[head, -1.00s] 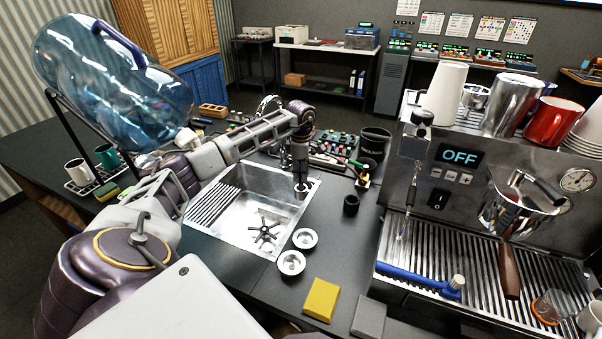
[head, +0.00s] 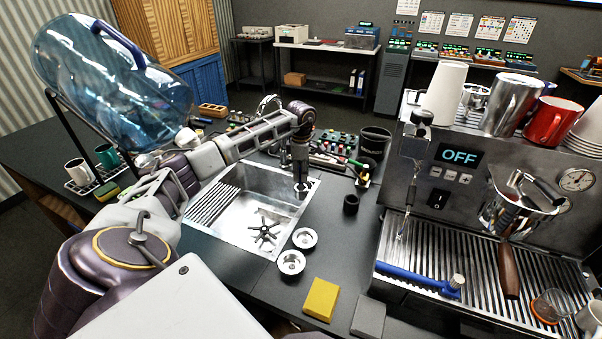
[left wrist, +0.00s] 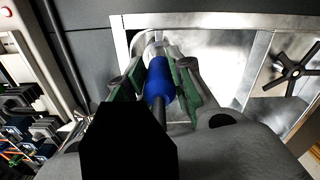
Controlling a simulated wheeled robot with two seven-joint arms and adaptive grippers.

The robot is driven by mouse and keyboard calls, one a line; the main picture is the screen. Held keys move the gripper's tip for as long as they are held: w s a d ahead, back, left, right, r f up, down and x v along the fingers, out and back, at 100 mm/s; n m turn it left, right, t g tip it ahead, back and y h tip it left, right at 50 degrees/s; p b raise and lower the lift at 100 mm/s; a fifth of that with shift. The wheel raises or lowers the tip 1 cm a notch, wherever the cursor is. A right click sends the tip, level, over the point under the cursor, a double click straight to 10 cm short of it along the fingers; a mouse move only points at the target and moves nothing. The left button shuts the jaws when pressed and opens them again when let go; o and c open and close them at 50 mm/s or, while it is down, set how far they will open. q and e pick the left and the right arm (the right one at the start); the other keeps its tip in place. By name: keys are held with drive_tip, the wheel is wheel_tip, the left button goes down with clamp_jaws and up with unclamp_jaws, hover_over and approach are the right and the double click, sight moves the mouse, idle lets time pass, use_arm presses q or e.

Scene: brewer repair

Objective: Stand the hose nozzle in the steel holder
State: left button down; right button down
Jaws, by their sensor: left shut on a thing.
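My left gripper (head: 301,178) points down over the right corner of the steel sink in the head view. In the left wrist view its green-padded fingers (left wrist: 162,85) are shut on the hose nozzle, which has a blue grip (left wrist: 159,82) and a dark hose end towards me. A silvery part (left wrist: 153,50) shows beyond the blue grip; I cannot tell whether it is the nozzle's tip or the holder. In the head view a small steel piece (head: 303,191) shows just under the fingertips at the sink's edge, probably the steel holder. Whether the nozzle sits inside it is hidden. My right gripper is out of view.
The sink (head: 226,223) holds a black star-shaped part (head: 264,231). Two steel cups (head: 292,262) stand at its near right edge. A black cup (head: 351,204) stands to the right. The espresso machine's drip tray (head: 450,255) fills the right side, with a blue-handled tool (head: 415,277) on it.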

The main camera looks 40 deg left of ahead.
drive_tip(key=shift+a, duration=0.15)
use_arm(q)
drive_tip(key=shift+f, duration=0.25)
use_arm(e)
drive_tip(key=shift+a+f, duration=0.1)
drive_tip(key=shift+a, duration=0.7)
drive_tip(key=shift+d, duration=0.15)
use_arm(q)
drive_tip(key=c, duration=1.2)
unclamp_jaws()
drive_tip(key=shift+c, duration=0.2)
drive_tip(key=shift+o, duration=0.4)
drive_tip(key=o, duration=0.6)
drive_tip(key=shift+c, duration=0.2)
